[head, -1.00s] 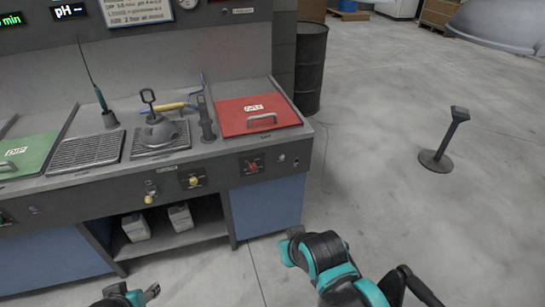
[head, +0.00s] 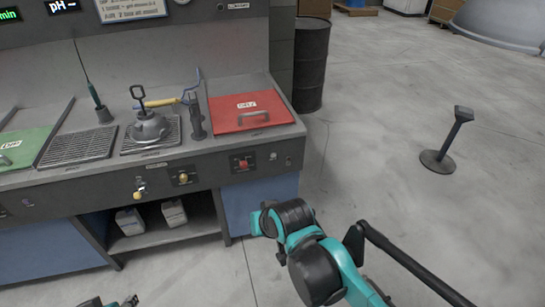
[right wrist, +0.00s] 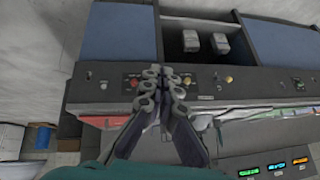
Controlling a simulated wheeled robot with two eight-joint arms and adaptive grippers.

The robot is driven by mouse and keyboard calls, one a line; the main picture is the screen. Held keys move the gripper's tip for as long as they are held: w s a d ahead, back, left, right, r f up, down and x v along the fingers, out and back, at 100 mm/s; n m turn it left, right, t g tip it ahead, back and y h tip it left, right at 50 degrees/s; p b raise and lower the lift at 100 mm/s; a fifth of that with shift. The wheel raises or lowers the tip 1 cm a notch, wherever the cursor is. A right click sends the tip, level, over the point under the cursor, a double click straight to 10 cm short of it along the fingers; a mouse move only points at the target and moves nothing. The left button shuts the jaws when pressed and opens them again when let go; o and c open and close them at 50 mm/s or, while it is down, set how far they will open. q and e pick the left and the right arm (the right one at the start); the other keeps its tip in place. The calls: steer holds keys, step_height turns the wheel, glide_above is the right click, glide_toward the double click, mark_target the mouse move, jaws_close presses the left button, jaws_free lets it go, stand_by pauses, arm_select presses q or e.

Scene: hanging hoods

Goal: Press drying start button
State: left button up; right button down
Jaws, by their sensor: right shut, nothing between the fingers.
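The red control (head: 243,163) sits on a small dark plate on the counter's front panel, below the red lid (head: 252,110) labelled DRY. My right gripper (right wrist: 162,73) is shut and empty, pointing toward the front panel beside the red control; contact cannot be told. In the head view my right arm (head: 295,235) is below and right of the panel. My left gripper (head: 130,301) is cut off at the bottom edge.
A yellow control (head: 183,178) and a yellow-handled valve (head: 139,194) are left of the red control. A dark barrel (head: 311,65) is behind the counter's right end. The floor on the right is mostly clear.

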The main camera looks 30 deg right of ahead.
mark_target(273, 155)
steer(key=w+d+f+m+p, duration=0.1)
steer(key=w+d+m, duration=0.4)
steer(key=w+m, duration=0.3)
steer(key=w+d+f+m, duration=0.2)
steer(key=w+d+m, duration=0.35)
steer(key=w, duration=0.55)
steer(key=w+d+f+m+t, duration=0.1)
steer(key=w+d+f+m, duration=0.3)
steer(key=d+f+m, duration=0.3)
steer(key=w+d+f+m+t, duration=0.1)
steer(key=w+d+f+m, duration=0.4)
steer(key=d+f+m, duration=0.2)
step_height(273, 155, down, 3)
steer(key=shift+d+r+y+p, duration=0.2)
steer(key=shift+y+p, duration=0.1)
steer(key=shift+p, duration=0.15)
steer(key=shift+w, duration=0.2)
steer(key=shift+w+d+p, duration=0.1)
steer(key=shift+w+d, duration=0.2)
steer(key=shift+w, duration=1.1)
steer(key=shift+w+d+p, duration=0.15)
steer(key=shift+w+d, duration=0.2)
steer(key=shift+w, duration=1.1)
steer(key=shift+w+d+p, duration=0.1)
steer(key=shift+w+d, duration=0.2)
steer(key=shift+w, duration=1.1)
